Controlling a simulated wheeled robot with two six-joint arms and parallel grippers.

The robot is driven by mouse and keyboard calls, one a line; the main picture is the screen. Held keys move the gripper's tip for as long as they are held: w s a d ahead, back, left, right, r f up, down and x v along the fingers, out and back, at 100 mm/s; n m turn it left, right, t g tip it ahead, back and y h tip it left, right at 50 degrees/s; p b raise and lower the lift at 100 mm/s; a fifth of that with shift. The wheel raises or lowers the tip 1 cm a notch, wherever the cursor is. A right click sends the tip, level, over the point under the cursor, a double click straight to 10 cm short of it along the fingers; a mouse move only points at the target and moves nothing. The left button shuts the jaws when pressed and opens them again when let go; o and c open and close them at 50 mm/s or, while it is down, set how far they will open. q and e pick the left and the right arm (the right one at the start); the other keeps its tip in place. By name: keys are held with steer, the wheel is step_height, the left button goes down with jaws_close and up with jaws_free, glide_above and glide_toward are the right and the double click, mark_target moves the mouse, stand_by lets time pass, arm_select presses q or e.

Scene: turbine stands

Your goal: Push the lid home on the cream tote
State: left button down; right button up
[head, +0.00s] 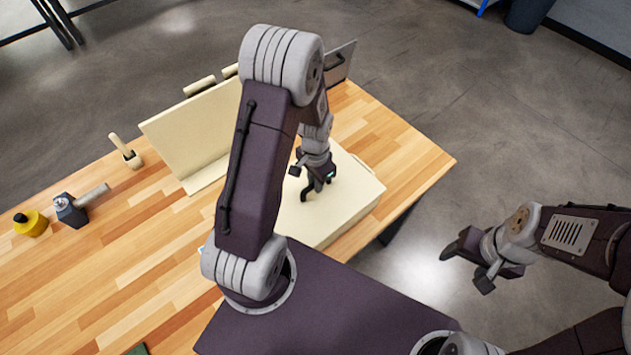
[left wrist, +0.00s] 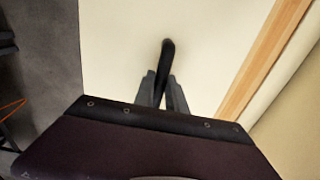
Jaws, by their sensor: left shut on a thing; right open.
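The cream tote (head: 358,205) is a low box near the table's right front edge, with a flat cream top that I take to be its lid. My left gripper (head: 307,194) points down over this top and is shut on a dark, bar-like handle, which shows in the left wrist view (left wrist: 167,54) against the cream surface (left wrist: 115,45). My upper left arm hides much of the tote's left side, so I cannot tell how the lid sits on its rim. My right gripper (head: 466,268) is open and empty, off the table to the right.
Behind the tote stand an upright cream panel (head: 185,130) and a grey panel with a dark handle (head: 345,62). A mallet (head: 72,208), a yellow item (head: 31,224) and a small wooden-handled tool (head: 126,152) lie at left. The wooden table's (head: 110,260) front left is mostly clear.

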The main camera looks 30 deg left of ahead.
arm_select(q)
steer(key=shift+s+f, duration=0.2)
steer(key=shift+f, duration=0.2)
steer(key=c, duration=1.5)
jaws_free()
steer(key=shift+c, duration=0.2)
steer(key=o, duration=0.4)
steer(key=shift+w, duration=0.2)
steer(key=shift+r, duration=0.1)
steer(key=shift+r, duration=0.1)
step_height(320, 180, up, 7)
steer(key=p, duration=0.6)
